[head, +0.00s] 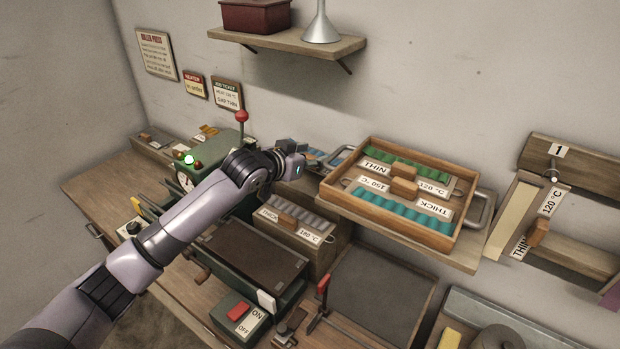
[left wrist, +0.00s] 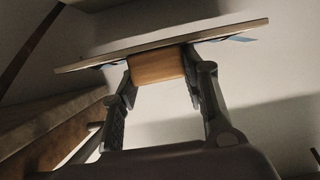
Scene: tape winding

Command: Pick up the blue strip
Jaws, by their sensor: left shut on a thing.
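In the left wrist view my left gripper (left wrist: 161,76) is shut on a wooden block (left wrist: 157,66) under a thin, flat board (left wrist: 165,42). Blue edges of the blue strip (left wrist: 243,39) show at both ends of this board. In the head view my left gripper (head: 288,152) is over the bench, left of the wooden tray; its fingers are mostly hidden. Blue pieces (head: 318,156) show just right of it, partly covered; I cannot tell whether they are the held strip. My right gripper is not in view.
A wooden tray (head: 330,191) with green and teal strips stands on a shelf at right. Below are a holder with a grey strip (head: 290,216), a green roller press (head: 250,262) and a dark plate (head: 375,290). A wall rack (head: 570,255) is at far right.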

